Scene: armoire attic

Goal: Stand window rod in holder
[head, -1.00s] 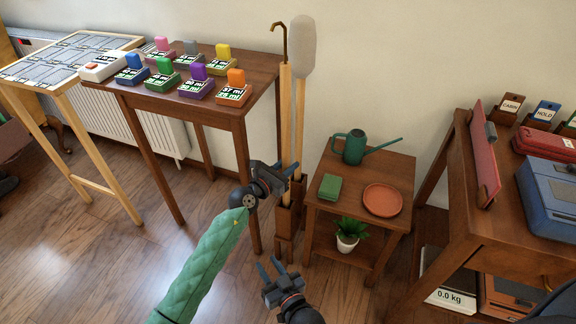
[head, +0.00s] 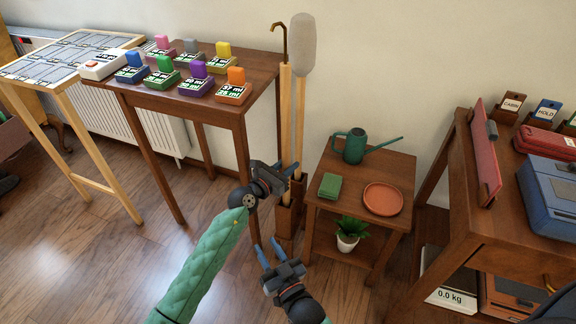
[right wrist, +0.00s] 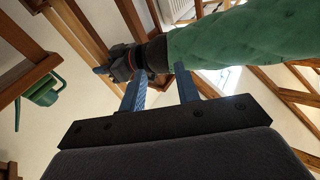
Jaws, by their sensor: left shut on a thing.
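The window rod (head: 286,110) is a long pale wooden pole with a brass hook at its top. It stands nearly upright against the wall. My left gripper (head: 284,172) is shut on its lower part; it also shows in the right wrist view (right wrist: 120,66). The holder (head: 286,218) is a brown wooden box on the floor below that gripper. The rod's lower end is at the holder, but I cannot tell how deep it sits. My right gripper (head: 269,252) is open and empty, low in front of the holder.
A second pole with a pale padded head (head: 302,45) stands just right of the rod. A small table (head: 330,222) with a green watering can (head: 355,147) is close on the right. A taller table (head: 150,103) with colored blocks is on the left. Open floor lies in front.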

